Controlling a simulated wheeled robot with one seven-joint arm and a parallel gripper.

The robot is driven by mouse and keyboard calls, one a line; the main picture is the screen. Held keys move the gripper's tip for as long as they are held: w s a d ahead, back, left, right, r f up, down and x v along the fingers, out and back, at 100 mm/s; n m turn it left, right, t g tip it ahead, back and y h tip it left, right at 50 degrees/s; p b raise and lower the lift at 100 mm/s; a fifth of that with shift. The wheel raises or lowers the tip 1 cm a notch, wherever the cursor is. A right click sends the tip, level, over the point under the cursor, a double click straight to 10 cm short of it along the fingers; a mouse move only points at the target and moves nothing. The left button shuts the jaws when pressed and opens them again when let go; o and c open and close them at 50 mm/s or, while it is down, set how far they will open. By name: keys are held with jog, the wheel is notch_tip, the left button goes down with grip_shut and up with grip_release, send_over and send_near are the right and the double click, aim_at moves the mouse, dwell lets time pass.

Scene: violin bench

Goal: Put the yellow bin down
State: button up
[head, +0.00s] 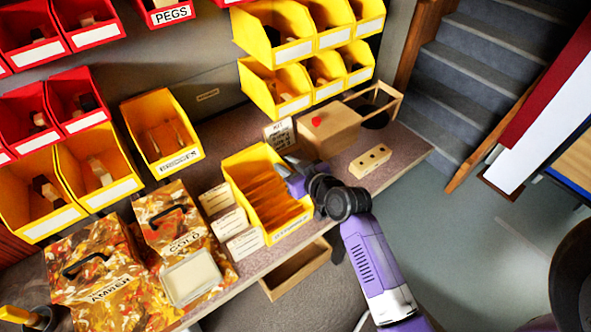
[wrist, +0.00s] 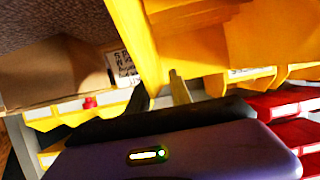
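The yellow bin (head: 238,168), long and open-topped with brown strips inside and a white label on its near end, is at the middle of the bench in the head view. My gripper (head: 291,172) is at its right side wall. In the wrist view the bin's yellow wall (wrist: 137,40) runs down to a finger of my gripper (wrist: 176,88), which appears shut on that wall. The other finger is not clearly seen. I cannot tell whether the bin's bottom touches the bench top (head: 400,157).
Left of the bin are small labelled boxes (head: 230,222) and two patterned cases (head: 172,218). Right of it are a wooden box with a red mark (head: 335,138), a sign card (head: 279,134) and a drilled block (head: 370,160). An open drawer (head: 297,271) juts out below.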

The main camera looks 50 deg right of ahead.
jog(key=b+v, duration=0.2)
jog(key=v, duration=1)
jog(key=shift+f, duration=0.15)
jog(key=s+a+f, duration=0.2)
jog(key=s+a, duration=0.8)
jog(key=a, duration=0.2)
jog(key=s+a+r+n+t+y, duration=0.1)
jog(key=s+a+r, duration=0.2)
jog(key=s, duration=0.2)
jog(key=s+a+r+n+t+y, duration=0.1)
jog(key=s+a+r+n+y, duration=0.1)
jog(key=s+a+r, duration=0.2)
jog(key=shift+s+a+y, duration=0.25)
jog(key=shift+s+y, duration=0.05)
jog(key=shift+s, duration=0.65)
